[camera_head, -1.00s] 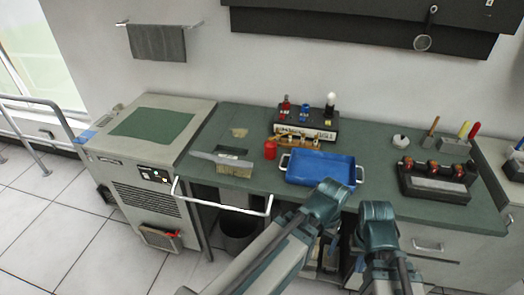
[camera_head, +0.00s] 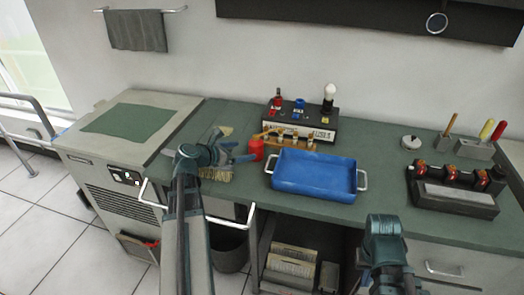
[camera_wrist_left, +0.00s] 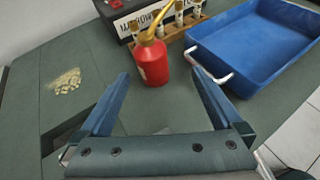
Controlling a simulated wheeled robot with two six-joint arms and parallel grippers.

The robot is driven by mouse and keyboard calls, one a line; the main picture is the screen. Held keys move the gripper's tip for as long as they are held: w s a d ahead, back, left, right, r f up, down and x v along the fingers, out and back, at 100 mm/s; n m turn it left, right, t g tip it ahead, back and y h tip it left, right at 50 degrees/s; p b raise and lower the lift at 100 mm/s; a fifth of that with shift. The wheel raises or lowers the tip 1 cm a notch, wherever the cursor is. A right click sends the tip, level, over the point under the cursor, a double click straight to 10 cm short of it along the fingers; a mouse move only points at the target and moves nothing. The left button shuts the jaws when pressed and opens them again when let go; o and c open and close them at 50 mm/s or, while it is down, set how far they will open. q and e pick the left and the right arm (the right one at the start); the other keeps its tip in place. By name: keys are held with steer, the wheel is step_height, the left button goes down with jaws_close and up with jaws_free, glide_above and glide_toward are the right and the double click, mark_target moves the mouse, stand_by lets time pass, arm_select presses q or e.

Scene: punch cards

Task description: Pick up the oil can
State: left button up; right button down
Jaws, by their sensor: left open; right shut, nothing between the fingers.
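The oil can (camera_head: 257,149) is a small red can with a yellow spout, upright on the green bench left of the blue tray. In the left wrist view the oil can (camera_wrist_left: 152,64) stands ahead of and between my open left fingers, with its spout pointing up and right. My left gripper (camera_head: 244,152) is open, just left of the can, with nothing held. It also shows in the left wrist view (camera_wrist_left: 165,88). My right arm (camera_head: 383,235) shows at the lower right of the head view; its fingers are hidden.
A blue tray (camera_head: 315,186) with metal handles stands right of the can. Behind are a small wooden rack of vials (camera_head: 296,142) and a black-and-white box (camera_head: 318,124). Pale pellets (camera_wrist_left: 66,80) lie left of the can.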

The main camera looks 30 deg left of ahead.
mark_target(250, 146)
arm_select(q)
steer(key=shift+a+r+n, duration=0.15)
steer(key=shift+a+n, duration=0.35)
steer(key=shift+a, duration=0.35)
steer(key=b+x, duration=0.3)
steer(key=x, duration=0.5)
steer(key=shift+a, duration=0.1)
steer(key=shift+w, duration=0.35)
steer(key=b+x, duration=0.2)
steer(key=x, duration=0.3)
steer(key=shift+w+f+b, duration=0.1)
steer(key=shift+f+b, duration=0.2)
steer(key=shift+b, duration=0.1)
steer(key=shift+r, duration=0.1)
steer(key=shift+c, duration=0.2)
jaws_close()
